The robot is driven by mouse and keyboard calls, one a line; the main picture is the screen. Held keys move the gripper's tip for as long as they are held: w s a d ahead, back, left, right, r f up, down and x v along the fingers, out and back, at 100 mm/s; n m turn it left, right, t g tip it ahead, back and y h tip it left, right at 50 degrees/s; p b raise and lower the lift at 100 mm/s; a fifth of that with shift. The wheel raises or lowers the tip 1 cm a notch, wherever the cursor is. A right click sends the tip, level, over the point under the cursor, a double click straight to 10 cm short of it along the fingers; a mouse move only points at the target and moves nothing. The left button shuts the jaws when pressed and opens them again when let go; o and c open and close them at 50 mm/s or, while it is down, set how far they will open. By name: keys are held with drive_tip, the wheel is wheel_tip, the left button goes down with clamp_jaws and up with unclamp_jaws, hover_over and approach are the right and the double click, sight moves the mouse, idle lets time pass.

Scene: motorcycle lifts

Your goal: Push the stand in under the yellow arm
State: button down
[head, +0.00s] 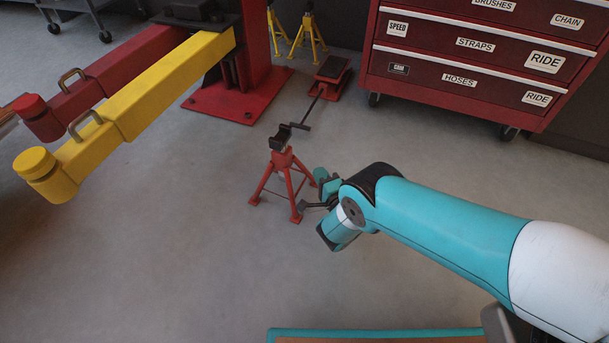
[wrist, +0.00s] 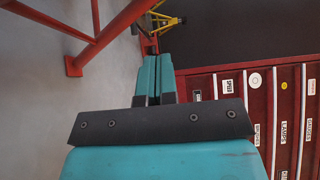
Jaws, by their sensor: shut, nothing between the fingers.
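The red stand (head: 283,172), with a dark saddle on top, stands upright on the floor in the middle of the head view. Its red legs also show at the upper left of the wrist view (wrist: 115,36). The yellow arm (head: 155,95) reaches out from the lift column to the upper left of the stand. The stand is on open floor to the right of it, not under it. My gripper (head: 321,188) is low beside the right side of the stand. Its teal fingers (wrist: 155,78) are together and empty. I cannot tell whether they touch a leg.
A red arm (head: 85,100) lies beyond the yellow one. A floor jack (head: 331,76) with a long handle lies behind the stand. A red tool cabinet (head: 470,70) and yellow stands (head: 307,38) are at the back. Floor left of the stand is clear.

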sight(282, 162)
drive_tip(key=w+a+b, duration=0.1)
drive_tip(key=b, duration=0.1)
drive_tip(key=w+a+b, duration=0.1)
drive_tip(key=a+b, duration=0.1)
drive_tip(key=w+a+b, duration=0.1)
drive_tip(key=b, duration=0.1)
drive_tip(key=shift+w+a, duration=0.1)
drive_tip(key=shift+a, duration=0.3)
